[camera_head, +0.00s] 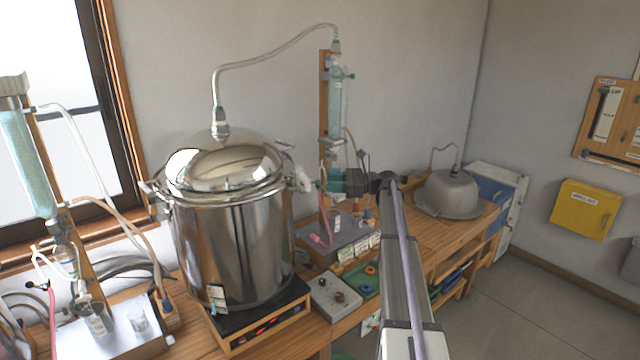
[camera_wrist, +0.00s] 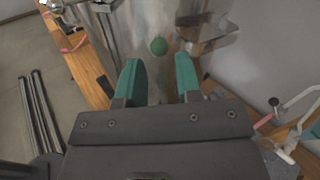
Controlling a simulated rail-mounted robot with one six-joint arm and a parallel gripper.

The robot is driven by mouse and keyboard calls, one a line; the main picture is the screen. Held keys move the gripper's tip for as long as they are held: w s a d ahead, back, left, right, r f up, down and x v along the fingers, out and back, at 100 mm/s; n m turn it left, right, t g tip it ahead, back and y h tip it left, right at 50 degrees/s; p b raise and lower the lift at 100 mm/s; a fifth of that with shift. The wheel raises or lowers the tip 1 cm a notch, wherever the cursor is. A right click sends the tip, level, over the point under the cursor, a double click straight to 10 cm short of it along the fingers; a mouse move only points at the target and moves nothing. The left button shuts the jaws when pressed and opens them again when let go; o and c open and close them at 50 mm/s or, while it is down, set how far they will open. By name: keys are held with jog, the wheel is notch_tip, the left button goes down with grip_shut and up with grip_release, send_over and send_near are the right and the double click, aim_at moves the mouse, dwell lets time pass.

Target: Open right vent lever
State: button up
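A large shiny steel pot (camera_head: 236,240) with a domed lid (camera_head: 222,166) stands on the bench. A pale metal fitting (camera_head: 297,179) sticks out at the right of its rim; I cannot tell for certain whether it is the right vent lever. My gripper (camera_head: 321,184) is just to the right of this fitting, pointing at the pot. In the wrist view its two green fingers (camera_wrist: 159,72) are apart, with nothing held between them. A round green knob (camera_wrist: 158,46) shows just beyond the fingertips, roughly centred in the gap. Its stem is unclear against the blurred shiny metal.
A glass condenser on a wooden stand (camera_head: 330,100) rises behind my gripper, joined to the lid by a hose (camera_head: 270,62). A control box (camera_head: 335,297) sits at the pot's lower right. A grey metal dome (camera_head: 448,194) stands farther right on the bench.

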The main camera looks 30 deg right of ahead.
jog(key=v, duration=0.5)
jog(key=shift+s+d, duration=0.2)
jog(key=shift+d, duration=0.15)
jog(key=s+a+f+n+g+h+b, duration=0.1)
jog(key=s+a+f+n+g+h, duration=0.4)
jog(key=s+a+f+n+h, duration=0.55)
jog(key=s+a+f+n+g+h+b, duration=0.1)
jog(key=s+a+f+n, duration=0.2)
jog(key=s+a, duration=0.5)
jog(key=s+a+f+n+g+h+b, duration=0.1)
jog(key=s+a+f+n+h, duration=0.1)
jog(key=s+a+f+n, duration=0.2)
jog(key=s+a+f+n+g+h, duration=0.1)
jog(key=s+a+f+n+h, duration=0.1)
jog(key=s+a, duration=0.9)
jog(key=shift+s+a+f+n+g+b, duration=0.35)
jog(key=shift+a+f+n, duration=0.55)
jog(key=shift+a, duration=1)
